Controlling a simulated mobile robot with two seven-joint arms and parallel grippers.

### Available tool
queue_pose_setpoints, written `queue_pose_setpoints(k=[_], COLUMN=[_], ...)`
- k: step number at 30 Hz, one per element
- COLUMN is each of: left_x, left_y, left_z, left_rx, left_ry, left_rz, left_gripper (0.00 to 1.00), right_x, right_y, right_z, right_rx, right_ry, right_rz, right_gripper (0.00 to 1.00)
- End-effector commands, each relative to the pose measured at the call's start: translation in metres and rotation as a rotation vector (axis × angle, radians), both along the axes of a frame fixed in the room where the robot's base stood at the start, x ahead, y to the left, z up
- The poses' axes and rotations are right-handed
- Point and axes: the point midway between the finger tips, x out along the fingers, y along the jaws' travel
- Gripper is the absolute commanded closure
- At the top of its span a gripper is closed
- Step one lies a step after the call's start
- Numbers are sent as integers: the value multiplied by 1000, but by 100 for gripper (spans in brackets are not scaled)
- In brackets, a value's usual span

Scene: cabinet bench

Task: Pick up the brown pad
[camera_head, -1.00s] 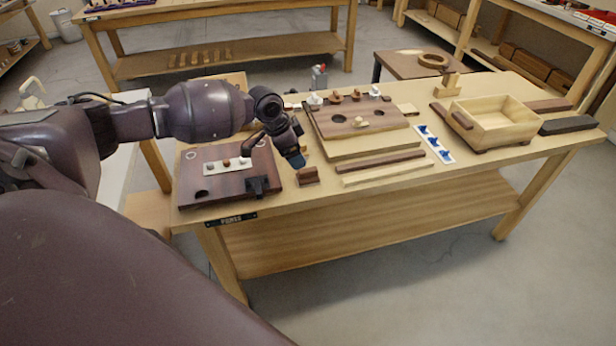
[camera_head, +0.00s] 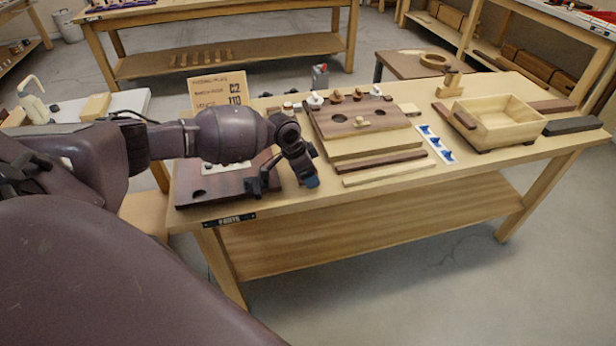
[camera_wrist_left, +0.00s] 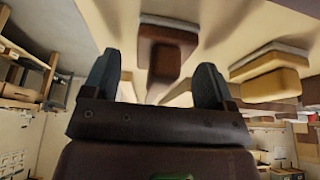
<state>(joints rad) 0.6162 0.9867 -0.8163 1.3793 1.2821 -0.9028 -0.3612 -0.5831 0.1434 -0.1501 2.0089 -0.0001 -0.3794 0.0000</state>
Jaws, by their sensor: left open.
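My left gripper (camera_head: 284,184) is open and empty above the left front part of the bench, near the edge of the dark wooden board. In the left wrist view, a brown block (camera_wrist_left: 168,35) with a pale grey edge, which looks like the brown pad, lies ahead of the gap between the open fingers (camera_wrist_left: 157,76). The fingers do not touch it. In the head view, the pad is hidden behind the gripper. My right gripper is not in view.
The dark board (camera_head: 210,188) lies under my left wrist. A labelled card (camera_head: 217,90) stands behind it. To the right are a board with holes (camera_head: 345,122), wooden strips (camera_head: 385,164), a blue-and-white strip (camera_head: 436,145) and a wooden tray (camera_head: 500,128). The bench front right is clear.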

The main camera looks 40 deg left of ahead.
Motion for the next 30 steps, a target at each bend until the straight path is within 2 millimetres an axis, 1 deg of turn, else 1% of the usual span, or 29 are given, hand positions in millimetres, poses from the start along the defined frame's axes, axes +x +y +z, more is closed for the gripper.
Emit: queue_pose_setpoints(k=[2,3,8,12,13,14,15,20,23,26,29,30], left_x=[0,0,0,0,0,0,0,0,0,0,1,1], left_y=[0,0,0,0,0,0,0,0,0,1,1,1], left_z=[1,1,1,1,1,1,1,1,5,16,34,43], left_rx=[0,0,0,0,0,0,0,0,1,1,2,1], left_ry=[0,0,0,0,0,0,0,0,-1,-2,-4,-6], left_rz=[0,0,0,0,0,0,0,0,-1,-1,0,0], left_gripper=[21,23,47,69,73,75,79,79,79,79,79,79], right_x=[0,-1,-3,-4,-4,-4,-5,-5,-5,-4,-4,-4], right_y=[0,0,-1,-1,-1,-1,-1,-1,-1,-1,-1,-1], right_z=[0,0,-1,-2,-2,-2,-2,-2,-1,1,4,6], right_rx=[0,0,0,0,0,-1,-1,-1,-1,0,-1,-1], right_ry=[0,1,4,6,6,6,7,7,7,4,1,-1], right_rz=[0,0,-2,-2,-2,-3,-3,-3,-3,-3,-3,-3], right_gripper=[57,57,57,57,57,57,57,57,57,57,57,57])
